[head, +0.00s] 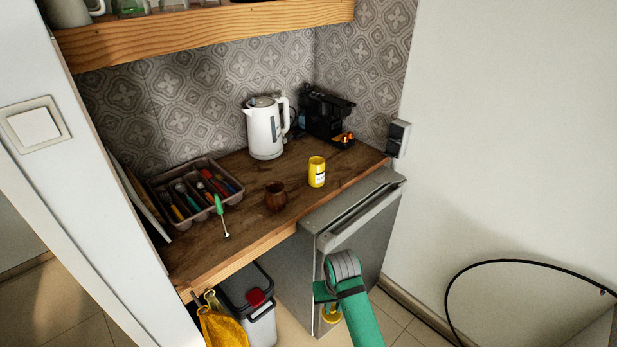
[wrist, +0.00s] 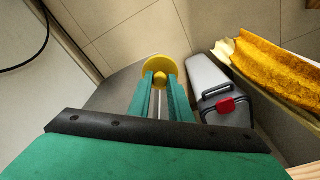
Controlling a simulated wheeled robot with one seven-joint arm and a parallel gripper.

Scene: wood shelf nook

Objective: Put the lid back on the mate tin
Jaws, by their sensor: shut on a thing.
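The mate tin (head: 317,172) is a small yellow can with a pale label, standing upright on the wooden counter near its front edge. My gripper (wrist: 160,84) is shut on the knob of the round yellow lid (wrist: 157,66). In the head view the lid (head: 331,317) shows partly behind my green gripper, in front of the small fridge and below counter height. The lid is well apart from the tin. The tin is out of the wrist view.
A brown mate cup (head: 275,196) stands left of the tin. Behind are a white kettle (head: 265,130) and a black coffee machine (head: 326,115). A cutlery tray (head: 196,192) and green-handled utensil (head: 220,210) are further left. The grey fridge (head: 352,250) and a bin (head: 250,305) stand below.

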